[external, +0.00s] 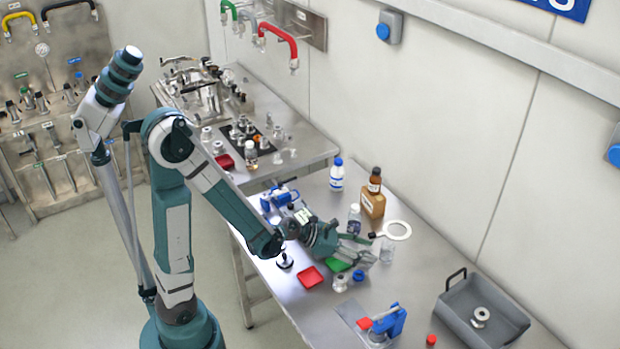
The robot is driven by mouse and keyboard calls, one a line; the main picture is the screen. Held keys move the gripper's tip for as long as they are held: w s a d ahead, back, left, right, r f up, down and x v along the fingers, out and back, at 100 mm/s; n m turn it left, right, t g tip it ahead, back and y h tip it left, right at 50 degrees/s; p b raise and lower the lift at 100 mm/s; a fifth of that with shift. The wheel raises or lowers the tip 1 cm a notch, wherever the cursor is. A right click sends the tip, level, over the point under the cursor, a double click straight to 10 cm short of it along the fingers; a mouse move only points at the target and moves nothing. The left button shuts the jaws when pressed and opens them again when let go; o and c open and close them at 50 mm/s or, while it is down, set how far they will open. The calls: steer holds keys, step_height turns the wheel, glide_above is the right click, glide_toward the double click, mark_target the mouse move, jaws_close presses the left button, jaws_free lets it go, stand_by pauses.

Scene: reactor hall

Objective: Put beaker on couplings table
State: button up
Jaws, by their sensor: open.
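A clear glass beaker (387,251) stands upright on the near steel table (420,262), just right of my gripper's fingertips. My gripper (371,250) is open and reaches low across this table, its fingers pointing right at the beaker. I cannot tell whether the fingers touch the glass or how far they reach around it. The table farther back (310,150) holds several metal couplings (243,127), some on a black mat, and looks like the couplings table.
A clear bottle (354,218), brown bottle (374,181) and white ring (397,230) stand close to the beaker. A grey bin (484,310) is at right. The back table's front right corner looks bare.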

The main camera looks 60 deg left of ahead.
stand_by(0.3)
steer(key=c, duration=1.1)
steer(key=shift+r, duration=0.3)
step_height(320, 180, up, 9)
steer(key=p, duration=0.3)
stand_by(0.6)
steer(key=shift+r, duration=0.2)
stand_by(0.7)
